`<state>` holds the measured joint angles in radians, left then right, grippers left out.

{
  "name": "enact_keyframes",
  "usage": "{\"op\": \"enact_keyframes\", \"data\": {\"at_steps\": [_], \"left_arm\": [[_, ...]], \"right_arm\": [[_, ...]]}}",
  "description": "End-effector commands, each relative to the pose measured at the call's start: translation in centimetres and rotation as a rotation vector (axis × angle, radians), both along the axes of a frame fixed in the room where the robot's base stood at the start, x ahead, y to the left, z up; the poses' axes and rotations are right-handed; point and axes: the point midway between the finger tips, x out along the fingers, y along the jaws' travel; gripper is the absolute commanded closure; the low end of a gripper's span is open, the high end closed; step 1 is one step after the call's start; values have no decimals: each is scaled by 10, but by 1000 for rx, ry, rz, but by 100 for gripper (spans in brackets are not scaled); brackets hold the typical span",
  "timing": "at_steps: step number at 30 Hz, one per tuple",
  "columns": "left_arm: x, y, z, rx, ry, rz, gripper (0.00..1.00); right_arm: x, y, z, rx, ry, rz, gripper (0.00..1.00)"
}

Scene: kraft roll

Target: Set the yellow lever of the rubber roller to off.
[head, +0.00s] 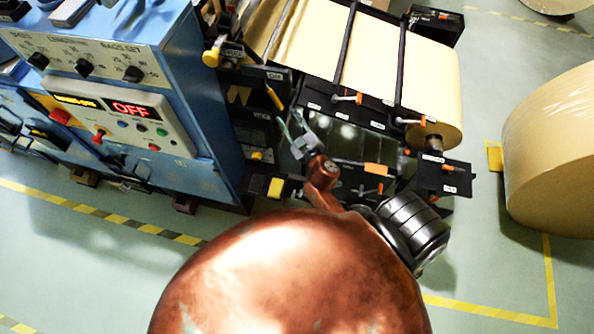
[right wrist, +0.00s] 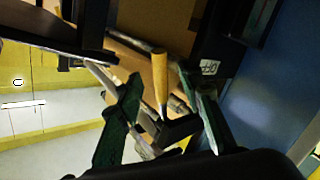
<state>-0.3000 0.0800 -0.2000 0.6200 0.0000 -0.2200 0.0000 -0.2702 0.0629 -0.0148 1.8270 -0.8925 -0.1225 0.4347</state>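A yellow lever (head: 275,97) sticks up at the left side of the machine, near a small white label (head: 274,76). My right gripper (head: 293,124) is just below and right of it in the head view. In the right wrist view the yellow lever (right wrist: 159,82) stands upright on a dark base, between the two green-padded fingers of the open right gripper (right wrist: 161,92). Gaps show on both sides, so it does not look gripped. My left gripper is not in view.
A blue control cabinet (head: 212,85) with a lit OFF display (head: 133,109) stands at left. Orange-handled levers (head: 409,121) and black frame parts lie right of the gripper. A large kraft roll (head: 553,150) stands at right. Green floor with striped tape is open at lower left.

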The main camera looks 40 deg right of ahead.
Motion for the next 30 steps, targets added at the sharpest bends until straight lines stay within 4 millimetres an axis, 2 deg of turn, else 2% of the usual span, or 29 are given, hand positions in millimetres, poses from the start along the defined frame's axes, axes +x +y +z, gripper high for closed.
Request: {"op": "enact_keyframes", "data": {"at_steps": [3, 17, 30], "left_arm": [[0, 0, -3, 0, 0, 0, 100], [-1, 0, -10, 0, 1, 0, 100], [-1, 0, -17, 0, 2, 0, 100]], "right_arm": [[-1, 0, -25, 14, 36, 0, 66], [-10, 1, -112, 66, 165, 2, 66], [-29, 4, -194, 114, 291, -1, 66]]}}
